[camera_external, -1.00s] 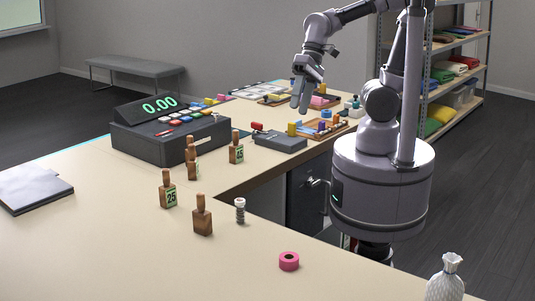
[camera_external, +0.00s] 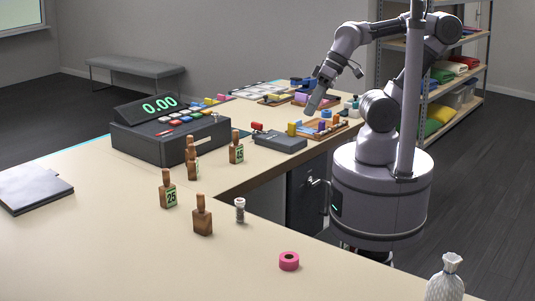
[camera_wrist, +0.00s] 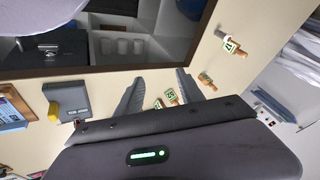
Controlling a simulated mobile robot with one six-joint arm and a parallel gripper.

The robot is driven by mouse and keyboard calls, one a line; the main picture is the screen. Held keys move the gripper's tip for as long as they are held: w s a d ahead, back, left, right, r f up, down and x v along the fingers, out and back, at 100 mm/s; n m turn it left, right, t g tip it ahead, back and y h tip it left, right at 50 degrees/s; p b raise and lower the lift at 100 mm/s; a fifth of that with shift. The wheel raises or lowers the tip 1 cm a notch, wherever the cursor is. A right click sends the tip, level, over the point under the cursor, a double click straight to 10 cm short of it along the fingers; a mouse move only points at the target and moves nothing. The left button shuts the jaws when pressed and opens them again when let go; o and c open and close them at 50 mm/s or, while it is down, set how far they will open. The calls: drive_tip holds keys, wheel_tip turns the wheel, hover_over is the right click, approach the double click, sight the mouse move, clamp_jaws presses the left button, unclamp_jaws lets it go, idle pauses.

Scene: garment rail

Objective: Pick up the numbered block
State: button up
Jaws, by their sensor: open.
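Several brown wooden blocks with handles stand on the counter. One block (camera_external: 168,189) shows a green label reading 25, and another (camera_external: 237,148) farther back appears to read 45. In the wrist view, labelled blocks show right of centre (camera_wrist: 230,46) and near the fingers (camera_wrist: 171,96). My gripper (camera_external: 314,103) is open and empty, above the far part of the counter and well away from the blocks. Its fingers (camera_wrist: 159,76) also show in the wrist view.
A dark cash register (camera_external: 170,133) reading 0.00 stands behind the blocks. A pink tape roll (camera_external: 289,261) and small jar (camera_external: 240,210) are at front.

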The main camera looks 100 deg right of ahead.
drive_tip(key=w+a+r+n+g+p, duration=0.2)
drive_tip(key=w+a+r+n+p, duration=0.2)
drive_tip(key=w+r+p, duration=0.55)
drive_tip(key=n+g+p, duration=0.3)
drive_tip(key=n+p, duration=0.3)
drive_tip(key=n, duration=0.6)
hover_over(200, 195)
drive_tip(key=d, duration=0.1)
drive_tip(key=shift+h, duration=0.4)
drive_tip(key=f, duration=1.6)
drive_tip(key=shift+d, duration=0.2)
drive_tip(key=f, duration=0.4)
drive_tip(key=f+b, duration=0.1)
drive_tip(key=f, duration=0.1)
drive_tip(key=shift+a, duration=0.4)
drive_tip(key=shift+r, duration=0.1)
drive_tip(key=shift+c, duration=0.9)
clamp_jaws()
